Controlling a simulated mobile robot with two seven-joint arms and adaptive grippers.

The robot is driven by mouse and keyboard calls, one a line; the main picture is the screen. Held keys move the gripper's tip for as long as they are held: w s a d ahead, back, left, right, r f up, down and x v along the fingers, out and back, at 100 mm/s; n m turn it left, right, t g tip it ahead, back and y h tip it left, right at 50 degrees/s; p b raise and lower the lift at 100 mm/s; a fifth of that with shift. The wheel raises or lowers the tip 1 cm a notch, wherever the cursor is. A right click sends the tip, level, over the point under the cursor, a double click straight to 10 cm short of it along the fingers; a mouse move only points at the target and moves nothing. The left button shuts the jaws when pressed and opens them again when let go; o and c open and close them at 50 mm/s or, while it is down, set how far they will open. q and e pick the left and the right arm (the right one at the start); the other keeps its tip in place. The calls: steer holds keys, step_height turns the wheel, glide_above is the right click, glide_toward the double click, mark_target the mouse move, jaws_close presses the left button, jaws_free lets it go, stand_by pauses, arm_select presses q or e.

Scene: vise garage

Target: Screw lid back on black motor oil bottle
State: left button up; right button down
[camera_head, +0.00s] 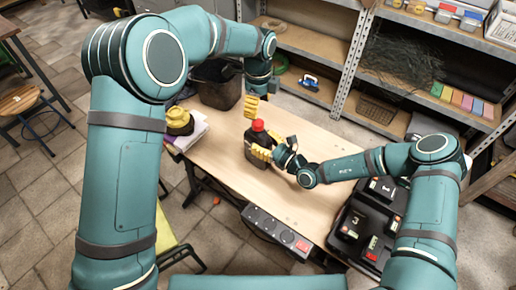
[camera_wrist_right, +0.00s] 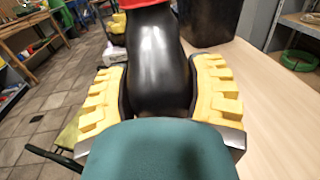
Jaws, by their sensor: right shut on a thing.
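The black motor oil bottle (camera_head: 257,158) stands upright on the wooden table. The red lid (camera_head: 257,125) shows at its top; I cannot tell how tightly it sits. My right gripper (camera_head: 262,153) is shut on the bottle's body. In the right wrist view the yellow fingers lie on both sides of the glossy black bottle (camera_wrist_right: 155,60), and the red lid (camera_wrist_right: 150,4) is cut off at the top edge. My left gripper (camera_head: 251,107) hangs pointing down just above the lid, seemingly apart from it. Its fingers overlap in the picture, so their opening is unclear.
A yellow object (camera_head: 179,121) rests on papers at the left corner. A power strip (camera_head: 274,232) runs along the front edge. A black case (camera_head: 350,226) fills the right end. Metal shelves (camera_head: 352,62) stand behind.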

mark_target(258, 122)
arm_select(q)
steer(key=n, duration=0.6)
steer(key=shift+s+f, duration=0.15)
steer(key=shift+f, duration=0.05)
steer(key=n, duration=0.5)
steer(key=shift+n, duration=0.4)
steer(key=n, duration=1.2)
steer(key=shift+r+n, duration=0.3)
steer(key=shift+n, duration=0.1)
steer(key=shift+f, duration=0.1)
steer(key=shift+f, duration=3.9)
